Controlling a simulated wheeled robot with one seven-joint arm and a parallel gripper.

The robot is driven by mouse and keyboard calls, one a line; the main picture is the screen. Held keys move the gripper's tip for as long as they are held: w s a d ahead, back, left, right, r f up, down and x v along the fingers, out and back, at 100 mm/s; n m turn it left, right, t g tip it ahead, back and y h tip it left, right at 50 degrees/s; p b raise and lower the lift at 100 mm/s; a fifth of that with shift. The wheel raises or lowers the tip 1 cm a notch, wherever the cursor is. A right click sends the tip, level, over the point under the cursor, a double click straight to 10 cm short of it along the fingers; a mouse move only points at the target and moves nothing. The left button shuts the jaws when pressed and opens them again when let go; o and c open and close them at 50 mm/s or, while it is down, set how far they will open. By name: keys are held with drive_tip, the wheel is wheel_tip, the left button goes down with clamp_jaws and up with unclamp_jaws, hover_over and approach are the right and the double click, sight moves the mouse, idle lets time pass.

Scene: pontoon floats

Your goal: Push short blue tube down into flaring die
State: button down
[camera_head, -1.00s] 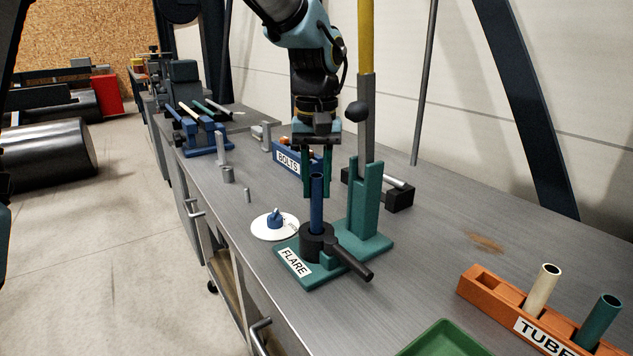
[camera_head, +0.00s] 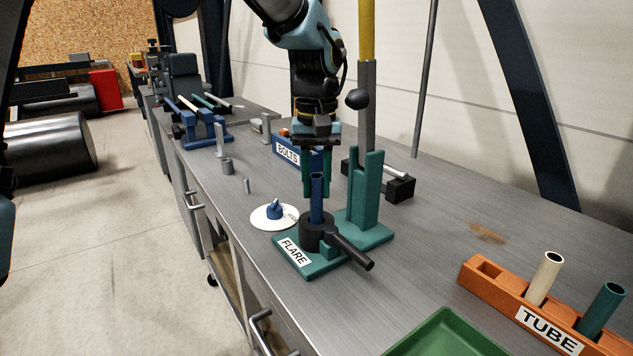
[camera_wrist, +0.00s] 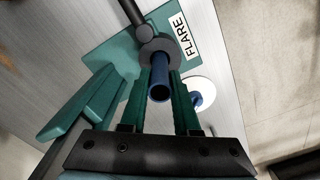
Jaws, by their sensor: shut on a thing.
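The short blue tube (camera_head: 317,196) stands upright in the round black flaring die (camera_head: 317,230) on the green base labelled FLARE (camera_head: 305,262). In the wrist view the open end of the tube (camera_wrist: 160,92) faces the camera, and the die (camera_wrist: 158,50) is beyond it. My gripper (camera_head: 316,188) points straight down over the die, with its green fingers on both sides of the tube, shut on it. The fingers (camera_wrist: 161,90) also flank the tube in the wrist view. The tube's lower end is hidden inside the die.
A green upright (camera_head: 364,195) with a lever stands right behind the die. A black handle (camera_head: 352,252) sticks out toward the front right. A white disc with a blue knob (camera_head: 274,212) lies left. An orange TUBE rack (camera_head: 490,285) and green tray (camera_head: 440,335) are at front right.

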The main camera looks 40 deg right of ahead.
sight(316, 198)
drive_tip(key=shift+f+b, duration=0.8)
drive_tip(key=shift+f, duration=0.75)
drive_tip(key=c, duration=0.6)
unclamp_jaws()
drive_tip(key=shift+o, duration=0.2)
wheel_tip(316, 198, up, 11)
drive_tip(key=shift+f+b, duration=0.1)
drive_tip(key=shift+b, duration=0.45)
